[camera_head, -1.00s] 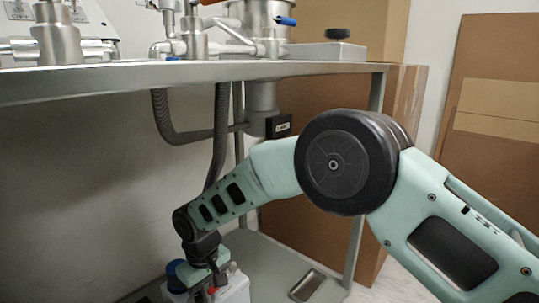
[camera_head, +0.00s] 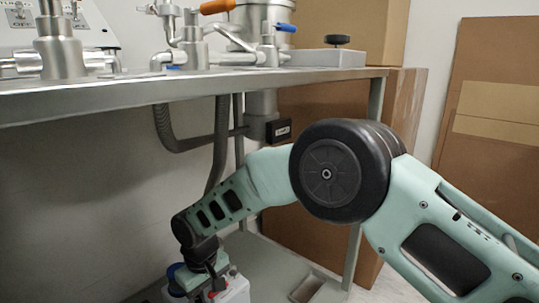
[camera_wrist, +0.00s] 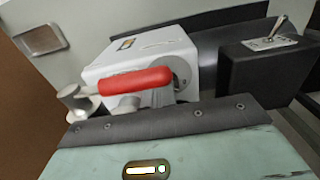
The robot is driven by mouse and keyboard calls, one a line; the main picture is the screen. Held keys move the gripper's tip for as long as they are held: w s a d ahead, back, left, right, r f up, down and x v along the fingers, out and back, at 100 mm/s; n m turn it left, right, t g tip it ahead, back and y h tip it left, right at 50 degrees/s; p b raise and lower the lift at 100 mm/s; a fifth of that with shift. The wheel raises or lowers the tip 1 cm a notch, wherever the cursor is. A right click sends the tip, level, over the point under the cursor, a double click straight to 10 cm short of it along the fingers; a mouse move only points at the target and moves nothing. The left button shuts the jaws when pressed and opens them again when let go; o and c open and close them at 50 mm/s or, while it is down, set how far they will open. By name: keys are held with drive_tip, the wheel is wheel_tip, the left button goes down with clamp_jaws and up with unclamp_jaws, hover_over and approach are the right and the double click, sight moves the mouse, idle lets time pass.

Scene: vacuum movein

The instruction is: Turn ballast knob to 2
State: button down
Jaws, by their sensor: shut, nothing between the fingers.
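The white pump housing (camera_wrist: 143,48) stands low under the bench in the wrist view; it also shows at the bottom of the head view (camera_head: 236,293). A dark round part on its near end face (camera_wrist: 181,72) may be the ballast knob, but its markings cannot be read. A red valve handle (camera_wrist: 135,81) crosses in front of the housing and partly covers that face. My gripper (camera_head: 205,266) is shut and empty, right at the pump. Its fingertips are hidden in the head view, and contact with the knob cannot be told.
A black box with a toggle switch (camera_wrist: 268,62) stands right of the pump. A metal valve fitting (camera_wrist: 76,101) is at its left. Cardboard (camera_head: 310,180) stands behind.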

drive_tip(key=shift+s+a+p, duration=0.35)
drive_tip(key=shift+s+p, duration=0.15)
drive_tip(key=shift+p, duration=1)
drive_tip(key=shift+s+a+p, duration=0.15)
drive_tip(key=shift+a+p, duration=0.2)
drive_tip(key=shift+p, duration=0.45)
drive_tip(key=shift+s+r, duration=0.1)
